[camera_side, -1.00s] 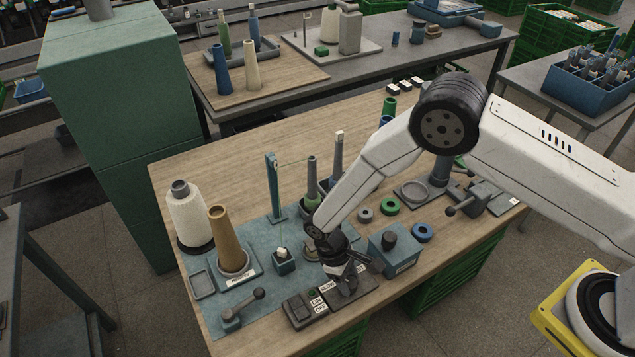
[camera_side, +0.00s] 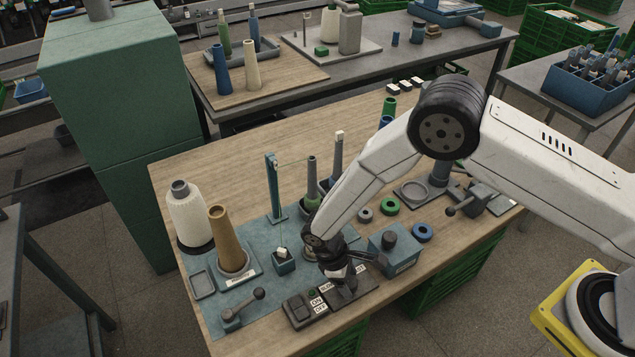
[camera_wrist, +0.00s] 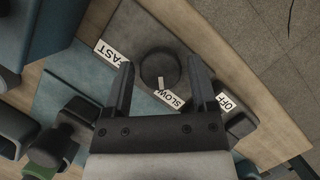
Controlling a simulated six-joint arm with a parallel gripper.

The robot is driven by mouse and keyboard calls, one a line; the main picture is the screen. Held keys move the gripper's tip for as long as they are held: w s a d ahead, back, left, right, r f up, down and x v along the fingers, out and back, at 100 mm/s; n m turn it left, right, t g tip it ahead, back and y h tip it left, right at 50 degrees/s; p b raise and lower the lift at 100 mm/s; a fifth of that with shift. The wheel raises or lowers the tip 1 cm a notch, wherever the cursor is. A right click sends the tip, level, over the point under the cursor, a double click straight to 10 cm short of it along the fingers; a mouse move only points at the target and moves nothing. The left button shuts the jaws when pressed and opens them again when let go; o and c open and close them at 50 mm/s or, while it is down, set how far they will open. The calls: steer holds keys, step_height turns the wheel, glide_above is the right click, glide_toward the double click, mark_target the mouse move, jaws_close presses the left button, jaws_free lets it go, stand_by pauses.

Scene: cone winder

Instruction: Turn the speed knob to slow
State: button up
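The speed knob (camera_wrist: 159,66) is a dark round dial on the grey control panel (camera_wrist: 215,65). Its white pointer mark faces the bottom of the wrist picture, towards the SLOW label (camera_wrist: 172,99) and just left of its middle. The FAST label (camera_wrist: 110,52) lies to the upper left of the knob. My gripper (camera_wrist: 162,64) is open, one finger on each side of the knob, with gaps visible on both sides. In the side view my gripper (camera_side: 345,287) is low over the panel and hides the knob.
The OFF label (camera_wrist: 226,102) and a dark switch (camera_side: 297,305) are beside the knob on the panel. A blue-grey box with a dark top knob (camera_side: 395,252) stands close right of my gripper.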

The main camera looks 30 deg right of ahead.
steer(key=shift+o, duration=0.5)
steer(key=v, duration=0.7)
steer(key=shift+r, duration=0.4)
steer(key=shift+w+r, duration=0.1)
steer(key=s+d+r+m+t+y, duration=0.1)
steer(key=d+r+m+t+y, duration=0.3)
steer(key=d+r, duration=0.75)
steer(key=s+d+r+m+t, duration=0.1)
steer(key=s+d+r+m, duration=0.4)
steer(key=s+d, duration=0.4)
steer(key=shift+d+r+t+h, duration=0.15)
steer(key=shift+r+t+h, duration=0.2)
steer(key=shift+r, duration=0.3)
